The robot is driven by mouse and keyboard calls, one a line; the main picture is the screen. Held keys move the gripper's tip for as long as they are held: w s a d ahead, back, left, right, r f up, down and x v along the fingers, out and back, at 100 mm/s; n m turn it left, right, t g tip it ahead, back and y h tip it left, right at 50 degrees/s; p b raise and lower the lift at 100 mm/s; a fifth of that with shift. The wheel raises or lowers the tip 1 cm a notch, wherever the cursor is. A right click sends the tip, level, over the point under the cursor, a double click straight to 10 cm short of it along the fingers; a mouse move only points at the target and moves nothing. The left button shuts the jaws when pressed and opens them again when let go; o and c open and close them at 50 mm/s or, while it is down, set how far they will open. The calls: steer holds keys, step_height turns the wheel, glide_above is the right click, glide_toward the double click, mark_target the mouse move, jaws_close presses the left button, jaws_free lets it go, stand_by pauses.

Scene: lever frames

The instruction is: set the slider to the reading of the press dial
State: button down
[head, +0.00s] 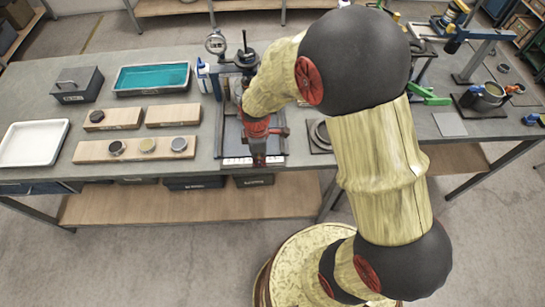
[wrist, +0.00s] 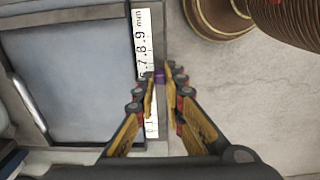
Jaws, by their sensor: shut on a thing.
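My gripper (head: 259,160) reaches down at the front edge of the bench, over a white scale strip (head: 236,161). In the wrist view, my gripper (wrist: 161,84) is shut on a small purple slider (wrist: 160,75), which sits at the scale strip (wrist: 143,35). The figures 7, 8 and 9 show on the strip beyond the fingers; the figures nearer are partly hidden by the fingers. A round dial (head: 215,43) stands upright at the back beside the press (head: 246,58). Its needle and reading are too small to tell.
Left on the bench are wooden boards with round discs (head: 148,146), a white tray (head: 34,143), a teal tray (head: 152,77) and a grey box (head: 77,84). A ringed plate (head: 320,135) lies right of the scale. My arm hides part of the bench.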

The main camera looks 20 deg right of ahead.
mark_target(239, 166)
steer(key=a, duration=0.2)
steer(key=w+a, duration=0.1)
steer(key=a, duration=0.1)
steer(key=w+a, duration=0.1)
steer(key=a, duration=0.2)
steer(key=shift+w+a+p, duration=0.1)
steer(key=shift+w+p, duration=0.1)
steer(key=shift+p, duration=0.1)
steer(key=c, duration=1.8)
jaws_free()
steer(key=shift+c, duration=0.2)
step_height(239, 166, up, 12)
